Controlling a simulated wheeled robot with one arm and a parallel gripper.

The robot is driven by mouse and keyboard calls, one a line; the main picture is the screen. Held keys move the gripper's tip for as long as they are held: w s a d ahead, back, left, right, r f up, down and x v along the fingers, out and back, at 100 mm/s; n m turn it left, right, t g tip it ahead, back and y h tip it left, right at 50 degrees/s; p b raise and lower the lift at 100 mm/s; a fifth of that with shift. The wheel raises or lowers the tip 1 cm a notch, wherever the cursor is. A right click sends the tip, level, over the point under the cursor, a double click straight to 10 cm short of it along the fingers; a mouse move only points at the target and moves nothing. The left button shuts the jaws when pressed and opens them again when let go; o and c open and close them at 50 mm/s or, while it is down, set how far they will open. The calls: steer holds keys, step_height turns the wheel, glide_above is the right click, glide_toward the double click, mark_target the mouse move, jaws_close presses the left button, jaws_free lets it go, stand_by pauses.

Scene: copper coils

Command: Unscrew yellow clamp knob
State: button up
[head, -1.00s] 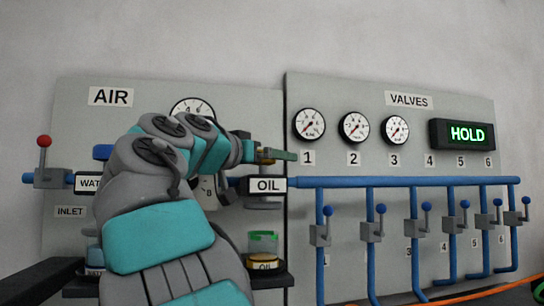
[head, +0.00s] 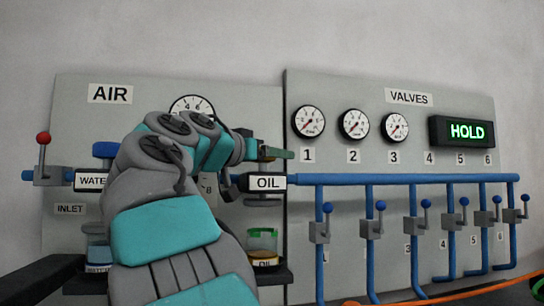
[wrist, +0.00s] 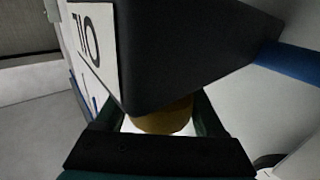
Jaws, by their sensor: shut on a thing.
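The clamp knob, a dull yellow-brown round piece (wrist: 163,116), shows in the wrist view against the black block with the OIL label (wrist: 190,45). My gripper (wrist: 160,120) has its dark teal fingers on both sides of the knob and is shut on it. In the head view my gripper (head: 275,153) is just above the OIL block (head: 266,183). The knob is not clear there, hidden at the fingers. Part of the knob is also hidden by the block's edge in the wrist view.
A jar with a green rim (head: 263,240) stands on a dark shelf below the OIL block. A blue pipe (head: 400,179) runs right from the block, with several valve levers below. A display (head: 467,132) reads HOLD. My arm covers much of the AIR panel (head: 75,130).

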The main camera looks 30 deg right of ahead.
steer(key=shift+c, duration=0.7)
steer(key=shift+f+n+t+y+b, duration=0.3)
steer(key=shift+n+t+y+b, duration=0.15)
steer(key=shift+t+b, duration=0.5)
steer(key=shift+w+a+r+n+t+y+b, duration=0.1)
steer(key=shift+w+n+t+y+b, duration=0.05)
steer(key=shift+n+t+y+b, duration=0.4)
steer(key=shift+w+a+n+t+y+b, duration=0.15)
steer(key=shift+n+t+y+b, duration=0.2)
steer(key=shift+n+t, duration=0.25)
steer(key=shift+w+a+r+n+t+y, duration=0.15)
steer(key=shift+w+n+t+y, duration=0.1)
steer(key=shift+n+t+y, duration=0.6)
steer(key=o, duration=1.3)
steer(key=shift+o, duration=0.2)
